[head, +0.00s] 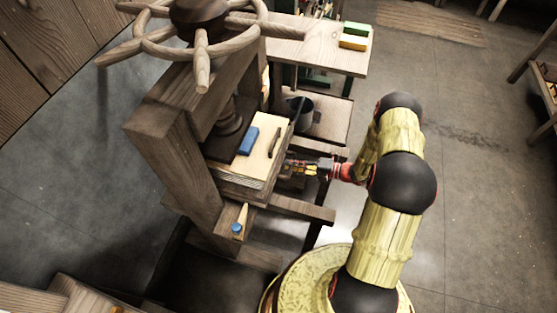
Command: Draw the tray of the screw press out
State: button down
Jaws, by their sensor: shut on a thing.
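The wooden screw press (165,140) stands left of centre, with a big spoked wheel (200,38) on top and a dark screw below it. Its tray (238,190) sits low between the posts and juts out to the right. A pale stack (258,163) lies on the tray, with a blue block (248,141) and a thin brown stick (274,143) on top. My gripper (292,168) reaches in from the right and is shut at the tray's right-hand side. The exact grip is small and partly hidden.
A side table (320,45) behind holds a green block (356,28) and a yellow block (353,42). A grey pot (303,113) stands on a lower shelf close behind my gripper. A blue round thing (237,229) lies on the press's front ledge. The floor at right is open.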

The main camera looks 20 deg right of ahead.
jog(key=f+v, duration=0.2)
jog(key=v, duration=0.9)
jog(key=f+v, duration=0.2)
jog(key=v, duration=1)
jog(key=shift+s+d+f, duration=0.35)
jog(key=shift+d+f, duration=0.05)
jog(key=shift+f, duration=0.05)
jog(key=c, duration=2.1)
grip_release()
jog(key=shift+c, duration=0.2)
jog(key=shift+d, duration=0.1)
jog(key=v, duration=1.2)
